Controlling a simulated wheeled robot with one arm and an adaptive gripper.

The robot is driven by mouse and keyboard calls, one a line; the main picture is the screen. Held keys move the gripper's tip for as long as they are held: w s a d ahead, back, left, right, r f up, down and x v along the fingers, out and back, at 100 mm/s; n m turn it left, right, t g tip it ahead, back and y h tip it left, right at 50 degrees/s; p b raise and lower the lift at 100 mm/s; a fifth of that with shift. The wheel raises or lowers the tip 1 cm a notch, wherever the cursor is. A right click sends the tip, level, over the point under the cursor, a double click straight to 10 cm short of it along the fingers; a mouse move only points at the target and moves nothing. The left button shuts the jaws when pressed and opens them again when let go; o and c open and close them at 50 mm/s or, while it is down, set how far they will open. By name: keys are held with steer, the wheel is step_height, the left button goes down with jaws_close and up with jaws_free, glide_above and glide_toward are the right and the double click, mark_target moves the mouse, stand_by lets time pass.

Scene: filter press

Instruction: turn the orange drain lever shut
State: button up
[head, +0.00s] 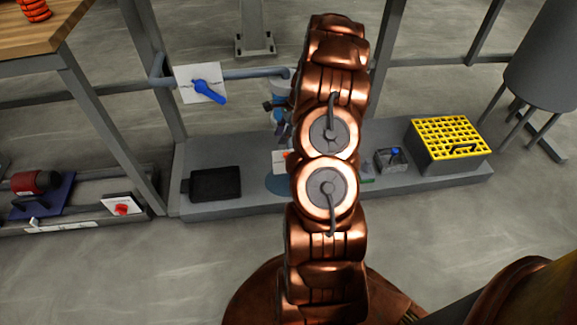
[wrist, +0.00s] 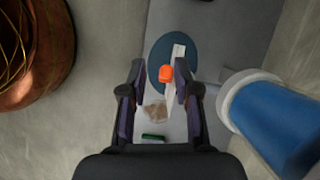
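The orange drain lever (wrist: 166,73) shows in the wrist view as a small orange block between my fingertips, above a dark blue disc (wrist: 157,50) and beside a white strip (wrist: 179,51). My gripper (wrist: 160,74) is open, with one finger on each side of the lever. I cannot tell whether either finger touches it. In the head view my arm hides most of this spot; only a speck of the orange lever (head: 287,154) shows beside a white plate (head: 279,162), above the blue disc (head: 277,184).
A blue cylinder (wrist: 275,122) with a white rim stands close on the right in the wrist view.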

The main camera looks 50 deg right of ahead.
steer(key=s+d+f+m+b, duration=0.2)
steer(key=d+f, duration=0.3)
steer(key=f, duration=0.3)
steer(key=shift+t, duration=0.3)
steer(key=b+x, duration=0.1)
steer(key=x, duration=0.2)
steer(key=b+x, duration=0.1)
steer(key=x, duration=0.3)
steer(key=shift+w+d+f, duration=0.1)
steer(key=shift+d+f, duration=0.05)
steer(key=shift+f, duration=0.25)
jaws_close()
